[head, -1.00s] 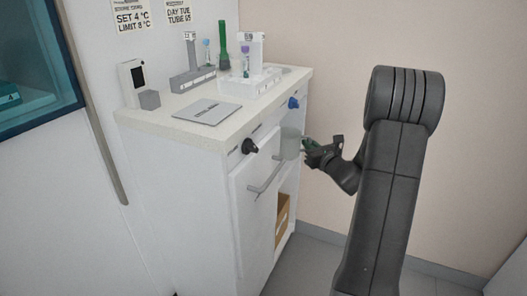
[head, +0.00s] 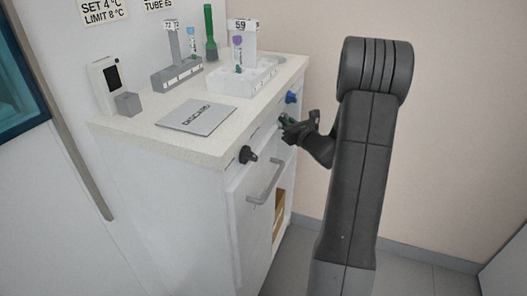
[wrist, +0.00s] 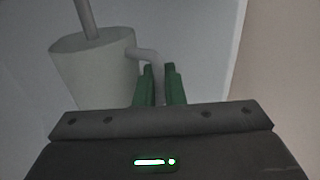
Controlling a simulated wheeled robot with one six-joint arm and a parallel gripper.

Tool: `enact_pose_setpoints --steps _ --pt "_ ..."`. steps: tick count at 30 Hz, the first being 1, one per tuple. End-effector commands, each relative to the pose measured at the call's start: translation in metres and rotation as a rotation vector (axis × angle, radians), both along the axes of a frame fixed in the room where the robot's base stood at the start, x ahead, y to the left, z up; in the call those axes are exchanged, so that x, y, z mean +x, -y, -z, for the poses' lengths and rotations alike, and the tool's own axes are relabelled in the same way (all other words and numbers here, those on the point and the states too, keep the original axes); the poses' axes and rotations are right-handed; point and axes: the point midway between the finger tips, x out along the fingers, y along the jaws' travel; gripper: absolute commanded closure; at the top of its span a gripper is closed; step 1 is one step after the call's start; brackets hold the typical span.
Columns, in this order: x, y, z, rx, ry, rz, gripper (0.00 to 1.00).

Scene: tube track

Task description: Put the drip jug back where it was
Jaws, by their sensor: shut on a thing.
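The drip jug (wrist: 95,75) is a pale grey cylinder with a side handle (wrist: 145,55) in the wrist view. My gripper (wrist: 159,75) has its green fingers shut on that handle, with the jug body to their left. A grey rod (wrist: 86,18) meets the jug's top; I cannot tell whether it goes inside or passes behind. In the head view my gripper (head: 290,124) is at the cabinet's front, below the blue knob (head: 291,97) and right of the black knob (head: 248,154). The jug cannot be made out clearly there.
The white cabinet (head: 165,190) has a bar handle (head: 265,182) on its front and an open lower space with a brown box (head: 279,215). Its top holds tube racks (head: 177,72), a white tray (head: 247,75) and a flat grey plate (head: 197,115). Floor is clear at right.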

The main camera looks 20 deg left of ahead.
Motion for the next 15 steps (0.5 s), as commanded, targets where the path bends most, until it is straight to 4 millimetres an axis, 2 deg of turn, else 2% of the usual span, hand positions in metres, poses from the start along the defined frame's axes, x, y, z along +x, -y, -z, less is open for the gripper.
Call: enact_pose_setpoints --steps 9,15 --pt "0.000 0.000 0.055 -0.001 -0.004 0.001 1.00" --pt "0.000 0.000 0.074 0.000 -0.002 0.001 1.00"
